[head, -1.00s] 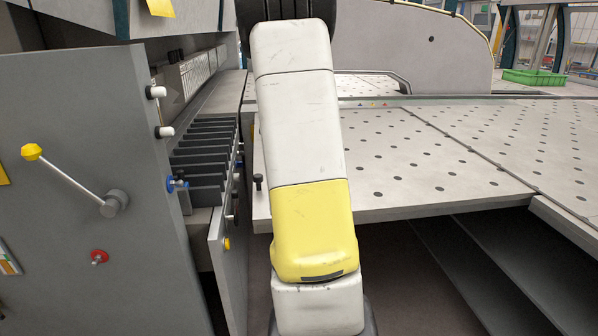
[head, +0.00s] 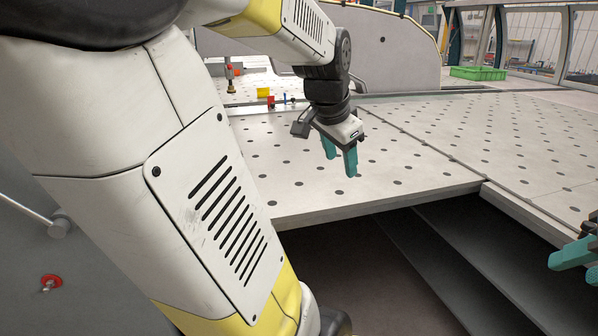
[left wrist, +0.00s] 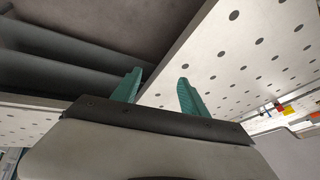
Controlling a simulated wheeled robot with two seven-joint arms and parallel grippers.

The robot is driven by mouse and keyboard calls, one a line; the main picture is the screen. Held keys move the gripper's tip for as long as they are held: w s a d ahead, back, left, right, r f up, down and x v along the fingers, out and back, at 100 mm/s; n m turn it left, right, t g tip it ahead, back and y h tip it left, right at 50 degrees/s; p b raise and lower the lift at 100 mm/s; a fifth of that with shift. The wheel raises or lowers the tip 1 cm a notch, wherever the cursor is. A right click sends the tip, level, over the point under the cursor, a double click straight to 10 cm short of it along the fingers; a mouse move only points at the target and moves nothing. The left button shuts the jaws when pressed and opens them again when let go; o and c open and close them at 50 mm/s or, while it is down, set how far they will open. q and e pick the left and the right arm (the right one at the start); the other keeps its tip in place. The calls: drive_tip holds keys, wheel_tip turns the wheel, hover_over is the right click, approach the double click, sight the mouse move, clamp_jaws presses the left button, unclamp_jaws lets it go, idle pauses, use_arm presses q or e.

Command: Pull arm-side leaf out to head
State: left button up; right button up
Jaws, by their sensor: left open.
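A pale perforated leaf (head: 300,190) lies flat in the middle of the head view, with its front edge over a dark gap. I cannot tell from its look alone whether it is the arm-side leaf. My right gripper (head: 574,262) shows only partly at the right edge.
A second perforated plate (head: 520,140) adjoins on the right. Dark slats (head: 470,235) lie below the plates. Small red, yellow and blue fittings (head: 270,98) stand at the leaf's back. A green crate (head: 478,73) is far off. My left arm hides much of the left side.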

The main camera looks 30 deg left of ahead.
use_arm(q)
drive_tip(key=w+a+f+m+g+y, duration=0.1)
drive_tip(key=w+a+f+m+g, duration=0.15)
drive_tip(key=a, duration=0.75)
drive_tip(key=w+a+f+m+g+y, duration=0.15)
drive_tip(key=a+m, duration=0.25)
drive_tip(key=a, duration=0.6)
drive_tip(key=s+a+f+m+g+y, duration=0.1)
drive_tip(key=s+a+f+m, duration=0.2)
drive_tip(key=a, duration=0.6)
drive_tip(key=s+a+f+m+g+y, duration=0.1)
drive_tip(key=a+f+m, duration=0.3)
drive_tip(key=a, duration=0.5)
drive_tip(key=shift+n, duration=0.75)
drive_tip(key=x, duration=0.8)
drive_tip(key=shift+w+d, duration=0.1)
drive_tip(key=shift+d, duration=0.1)
clamp_jaws()
